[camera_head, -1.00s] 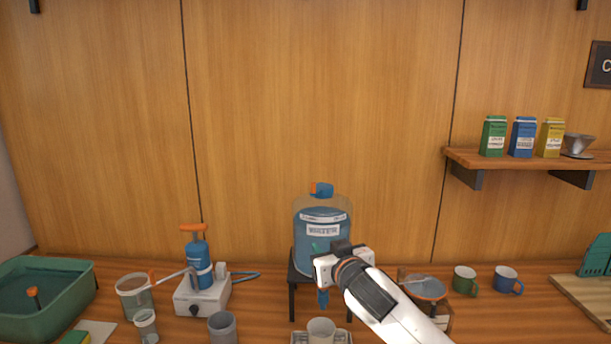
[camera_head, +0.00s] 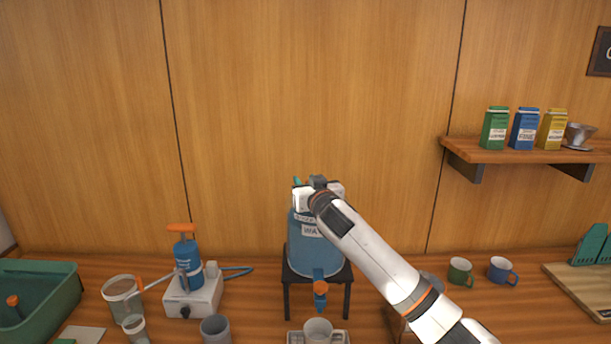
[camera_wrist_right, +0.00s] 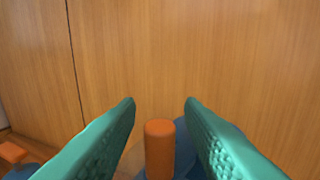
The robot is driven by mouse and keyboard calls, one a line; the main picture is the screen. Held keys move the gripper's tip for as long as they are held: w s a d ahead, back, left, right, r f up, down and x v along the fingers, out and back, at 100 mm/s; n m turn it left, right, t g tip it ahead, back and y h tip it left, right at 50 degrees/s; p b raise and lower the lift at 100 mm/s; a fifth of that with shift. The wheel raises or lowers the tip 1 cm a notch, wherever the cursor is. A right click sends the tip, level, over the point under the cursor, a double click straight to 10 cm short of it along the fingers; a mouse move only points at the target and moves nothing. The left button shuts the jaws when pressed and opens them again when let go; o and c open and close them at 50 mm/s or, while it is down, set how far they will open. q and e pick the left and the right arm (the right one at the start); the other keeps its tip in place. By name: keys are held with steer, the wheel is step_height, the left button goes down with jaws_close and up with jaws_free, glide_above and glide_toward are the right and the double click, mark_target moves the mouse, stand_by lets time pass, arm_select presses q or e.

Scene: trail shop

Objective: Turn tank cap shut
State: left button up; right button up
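The blue water tank (camera_head: 313,262) stands on a dark stand in the head view. Its cap is hidden there behind my right gripper (camera_head: 298,182), which is at the top of the tank. In the right wrist view, the blue cap (camera_wrist_right: 184,152) shows low in the picture with its upright orange handle (camera_wrist_right: 159,150). The two teal fingers of my right gripper (camera_wrist_right: 160,104) are open, one on each side of the handle, with gaps visible. I cannot tell the handle's depth between them. My left gripper is not in view.
A blue-and-orange tap (camera_head: 320,290) is on the tank's front, above a pale mug (camera_head: 318,328). A blue pump (camera_head: 187,258) on a white base stands to the left. Green (camera_head: 460,271) and blue (camera_head: 502,269) mugs stand to the right.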

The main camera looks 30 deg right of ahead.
steer(key=shift+w+r, duration=0.15)
steer(key=shift+w, duration=0.1)
steer(key=shift+w+d, duration=0.15)
steer(key=shift+w, duration=0.05)
jaws_close()
steer(key=m+h+b, duration=0.1)
steer(key=g+h+b, duration=0.1)
steer(key=b, duration=0.1)
steer(key=w+m+h+b, duration=0.1)
steer(key=shift+a+f+m+h+b, duration=0.2)
steer(key=shift+f+m+h+b, duration=0.1)
steer(key=shift+f, duration=0.05)
steer(key=shift+w+r+m+g+h+b, duration=0.15)
steer(key=shift+m+g+h+b, duration=0.3)
steer(key=shift+g+h, duration=0.2)
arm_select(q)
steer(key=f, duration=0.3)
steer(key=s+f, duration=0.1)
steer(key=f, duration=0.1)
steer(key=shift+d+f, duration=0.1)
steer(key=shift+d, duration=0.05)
arm_select(e)
steer(key=shift+d+r, duration=0.15)
jaws_free()
